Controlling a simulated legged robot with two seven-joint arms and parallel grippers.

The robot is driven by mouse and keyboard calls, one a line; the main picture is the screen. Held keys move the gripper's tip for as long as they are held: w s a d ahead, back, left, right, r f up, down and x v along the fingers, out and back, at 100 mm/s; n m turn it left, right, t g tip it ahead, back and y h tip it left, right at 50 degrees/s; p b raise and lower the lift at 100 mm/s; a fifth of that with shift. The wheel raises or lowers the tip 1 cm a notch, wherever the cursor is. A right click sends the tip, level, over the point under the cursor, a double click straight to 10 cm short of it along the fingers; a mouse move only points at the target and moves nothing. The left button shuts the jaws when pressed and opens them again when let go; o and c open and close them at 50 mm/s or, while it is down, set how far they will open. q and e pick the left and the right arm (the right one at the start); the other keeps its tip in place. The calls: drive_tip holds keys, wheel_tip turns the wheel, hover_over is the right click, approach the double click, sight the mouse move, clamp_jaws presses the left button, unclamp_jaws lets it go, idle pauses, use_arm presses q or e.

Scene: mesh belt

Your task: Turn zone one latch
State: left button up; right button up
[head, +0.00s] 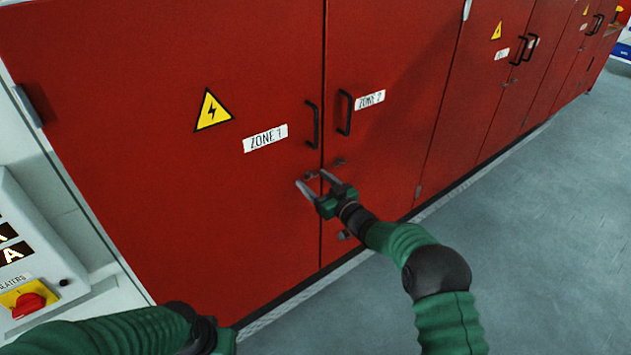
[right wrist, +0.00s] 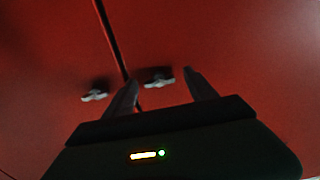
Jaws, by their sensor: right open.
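The red door labelled ZONE 1 (head: 265,138) fills the middle left of the head view. Its small metal latch (head: 312,175) sits low by the door's right edge, below the black handle. My right gripper (head: 311,178) is open, with its fingertips around or just in front of this latch; contact cannot be told. In the right wrist view, one latch (right wrist: 158,77) shows between the open fingertips (right wrist: 163,80), and another latch (right wrist: 95,95) lies left of the door seam. My left arm shows at the bottom of the head view; its fingers are not visible.
The ZONE 2 door (head: 385,150) is to the right, with its own handle (head: 345,113) and latch (head: 340,162). More red cabinet doors run off to the right. A panel with a red rotary switch (head: 28,304) stands at lower left. The grey floor (head: 540,230) is clear at right.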

drive_tip(key=shift+c, duration=1.2)
drive_tip(key=shift+d, duration=0.2)
drive_tip(key=c, duration=1.1)
drive_tip(key=shift+f+n+b, duration=0.15)
drive_tip(key=shift+n+b, duration=0.75)
drive_tip(key=shift+b, duration=0.35)
drive_tip(key=shift+c, duration=0.2)
drive_tip(key=shift+s+a+n+b, duration=0.1)
drive_tip(key=shift+n+b, duration=8)
drive_tip(key=shift+b, duration=0.45)
